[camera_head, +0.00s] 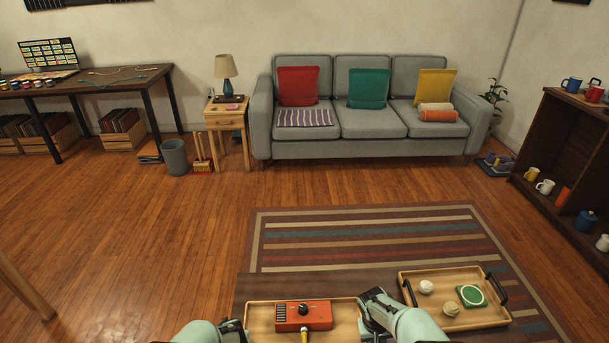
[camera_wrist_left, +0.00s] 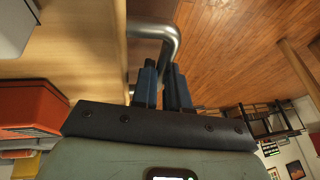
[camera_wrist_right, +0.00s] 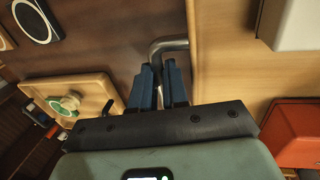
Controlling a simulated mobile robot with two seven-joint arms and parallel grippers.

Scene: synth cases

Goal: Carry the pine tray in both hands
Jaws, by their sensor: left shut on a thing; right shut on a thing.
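The pine tray (camera_head: 261,316) is at the bottom of the head view, over a dark table. It carries a red box (camera_head: 304,315) with a black knob. My left gripper (camera_head: 236,328) is at its left end; in the left wrist view its fingers (camera_wrist_left: 164,86) are shut on a grey metal handle (camera_wrist_left: 168,38). My right gripper (camera_head: 370,316) is at its right end; in the right wrist view its fingers (camera_wrist_right: 160,85) are shut on the other metal handle (camera_wrist_right: 165,45). The tray's near part is cut off. I cannot tell whether it touches the table.
A second wooden tray (camera_head: 479,320) with black handles stands close on the right, holding a green-and-white item and two small round things. The dark table (camera_head: 330,284) shows behind. Beyond are a striped rug (camera_head: 370,240), a grey sofa (camera_head: 365,125) and open wooden floor (camera_head: 150,240).

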